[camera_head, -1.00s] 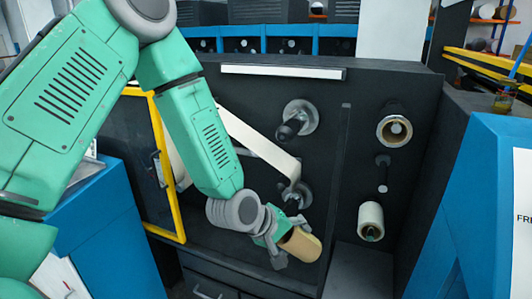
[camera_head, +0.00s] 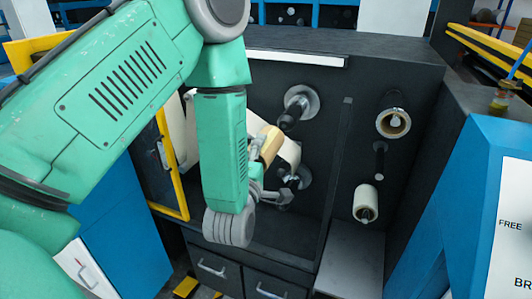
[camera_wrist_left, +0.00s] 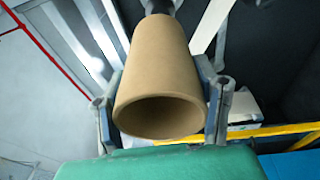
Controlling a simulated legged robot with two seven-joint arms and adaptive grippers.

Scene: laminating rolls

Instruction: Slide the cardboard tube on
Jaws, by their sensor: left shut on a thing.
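The brown cardboard tube (camera_head: 268,143) is held in my left gripper (camera_head: 262,165), in front of the dark machine panel. In the left wrist view the tube (camera_wrist_left: 158,75) lies between both fingers (camera_wrist_left: 160,95), its open near end facing the camera. A dark spindle end (camera_wrist_left: 160,6) shows at its far end; I cannot tell whether the tube is around it. The lower left spindle (camera_head: 291,182) is partly hidden behind my gripper and a pale web. My right gripper is out of view.
A pale film web (camera_head: 290,153) runs behind the tube. A yellow-framed door (camera_head: 170,165) stands open at left. Blue cabinets flank the machine.

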